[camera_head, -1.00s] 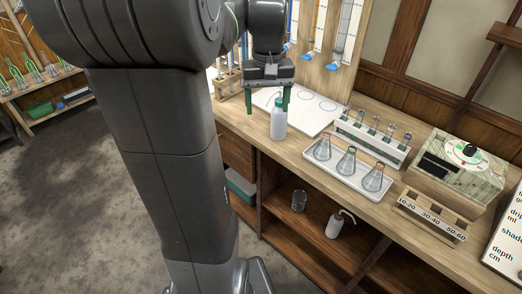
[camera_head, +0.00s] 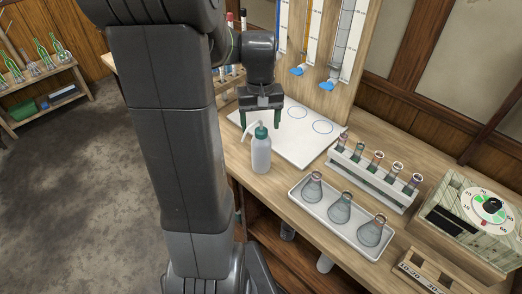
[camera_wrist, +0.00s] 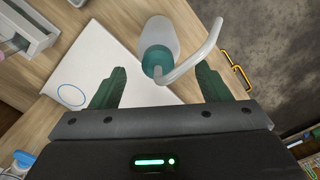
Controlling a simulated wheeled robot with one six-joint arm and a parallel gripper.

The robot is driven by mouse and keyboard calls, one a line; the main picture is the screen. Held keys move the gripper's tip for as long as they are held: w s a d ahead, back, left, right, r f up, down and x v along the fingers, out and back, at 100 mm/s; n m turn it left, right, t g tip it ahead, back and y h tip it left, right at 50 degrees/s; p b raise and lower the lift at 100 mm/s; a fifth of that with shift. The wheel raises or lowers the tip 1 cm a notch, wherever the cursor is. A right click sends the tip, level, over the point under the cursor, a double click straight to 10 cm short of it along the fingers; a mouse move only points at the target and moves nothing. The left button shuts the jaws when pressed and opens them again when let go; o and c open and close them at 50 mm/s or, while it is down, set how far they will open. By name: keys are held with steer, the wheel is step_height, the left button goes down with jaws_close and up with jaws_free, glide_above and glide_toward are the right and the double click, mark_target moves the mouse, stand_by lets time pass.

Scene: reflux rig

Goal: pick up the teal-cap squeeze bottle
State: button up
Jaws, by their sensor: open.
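The squeeze bottle (camera_head: 261,154) has a pale translucent body, a teal cap and a white bent spout. It stands upright on the wooden bench beside the white board, near the bench's front edge. My gripper (camera_head: 262,119) is open and points down, just above and behind the cap in the head view. In the wrist view the teal cap (camera_wrist: 158,61) and spout lie ahead of and partly between my two green fingers (camera_wrist: 158,88). The fingers look apart from the bottle, and I see nothing held.
A white tray (camera_head: 293,193) with three flasks stands right of the bottle. Behind it is a white rack (camera_head: 372,183) of several vials. A dial box (camera_head: 470,215) stands far right. The white board (camera_head: 299,154) is bare apart from printed circles.

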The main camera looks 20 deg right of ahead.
mark_target(261, 128)
step_height(261, 128, down, 4)
steer(key=shift+d+r, duration=0.1)
steer(key=shift+r, duration=0.1)
steer(key=c, duration=0.7)
steer(key=shift+c, duration=0.2)
steer(key=shift+r, duration=0.25)
steer(key=shift+c, duration=0.4)
steer(key=shift+r, duration=0.65)
steer(key=shift+c, duration=1.1)
steer(key=shift+r, duration=4.1)
